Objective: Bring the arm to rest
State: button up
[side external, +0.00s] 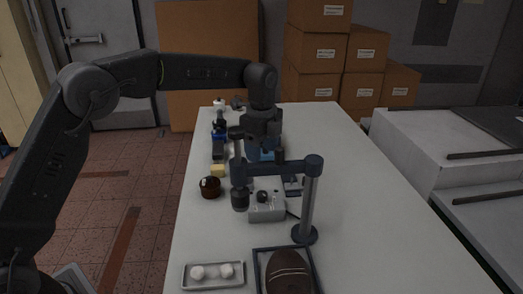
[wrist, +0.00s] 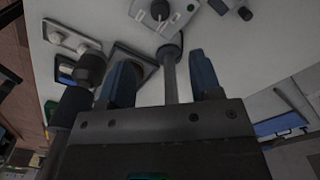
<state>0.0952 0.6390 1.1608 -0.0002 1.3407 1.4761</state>
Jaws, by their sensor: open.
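My gripper (wrist: 163,75) is open and empty in the wrist view, with its two blue-grey fingers apart. In the side view my arm reaches in from the left and its wrist points down above the middle of the table (side external: 370,220). The fingertips there are partly hidden behind a dark stand (side external: 308,205). In the wrist view the stand's post (wrist: 171,75) shows between the fingers, apparently beyond them; I cannot tell the exact gap.
A grey box with a black knob (side external: 267,211) stands beside the stand. A brown shoe last (side external: 288,275) and a tray with white pieces (side external: 213,284) lie in front. The table's right side is clear.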

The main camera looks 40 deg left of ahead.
jog(key=s+a+r+n+t, duration=0.1)
jog(key=s+a+r+n, duration=0.1)
jog(key=s+r+n, duration=0.3)
jog(key=s+a+r+n, duration=0.1)
jog(key=s+n, duration=0.1)
jog(key=s, duration=0.4)
jog(key=s+a+r+n+t, duration=0.1)
jog(key=s+a+r+n, duration=0.1)
jog(key=s+n, duration=0.3)
jog(key=s+f+n+t, duration=0.3)
jog(key=s+n, duration=0.3)
jog(key=s, duration=1)
jog(key=shift+t, duration=0.3)
